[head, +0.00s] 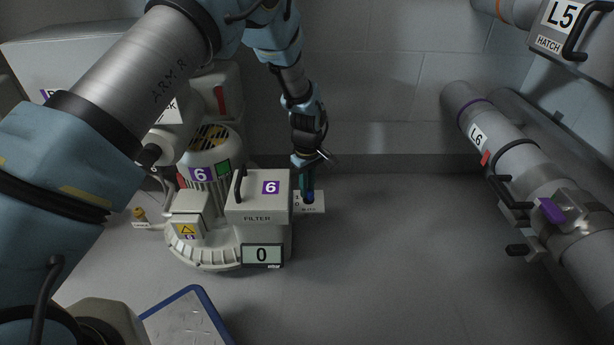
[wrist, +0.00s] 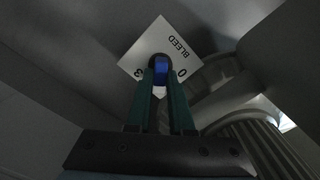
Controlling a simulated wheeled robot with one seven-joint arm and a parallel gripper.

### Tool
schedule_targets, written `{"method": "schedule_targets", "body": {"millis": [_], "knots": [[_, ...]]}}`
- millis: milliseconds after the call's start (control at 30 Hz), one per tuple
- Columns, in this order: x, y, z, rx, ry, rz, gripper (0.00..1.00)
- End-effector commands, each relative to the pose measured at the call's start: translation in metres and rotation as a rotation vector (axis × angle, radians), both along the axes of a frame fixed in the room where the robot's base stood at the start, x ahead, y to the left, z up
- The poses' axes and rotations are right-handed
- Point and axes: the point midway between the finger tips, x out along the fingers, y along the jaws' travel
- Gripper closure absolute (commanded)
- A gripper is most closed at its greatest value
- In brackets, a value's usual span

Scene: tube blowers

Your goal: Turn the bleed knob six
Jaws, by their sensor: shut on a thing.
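The bleed knob (wrist: 161,66) is a small blue knob on a white plate (wrist: 150,42) marked BLEED, with a 0 and a 3 on it. My gripper (wrist: 161,78) is shut on the knob, one green finger on each side. In the head view my gripper (head: 308,192) reaches down to the plate (head: 316,203) at the right side of the filter box (head: 258,202), which bears a purple 6. The knob's pointer direction is hidden by the fingers.
Blower 6 (head: 209,175) stands left of the filter box, with a display (head: 262,255) reading 0 on its front. A pipe marked L6 (head: 477,135) with black handles runs along the right. A blue-edged panel (head: 185,320) lies in front. The floor between is clear.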

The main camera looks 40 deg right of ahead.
Motion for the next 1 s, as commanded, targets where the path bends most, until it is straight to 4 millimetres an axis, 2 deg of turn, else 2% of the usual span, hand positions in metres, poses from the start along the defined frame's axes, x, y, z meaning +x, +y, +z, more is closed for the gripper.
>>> {"method": "schedule_targets", "body": {"millis": [33, 1000], "knots": [[-0.0013, 0.0010, 0.0056, 0.004, 0.003, -0.045, 1.00], [-0.0036, -0.0029, 0.0010, 0.001, 0.005, -0.915, 1.00]]}}
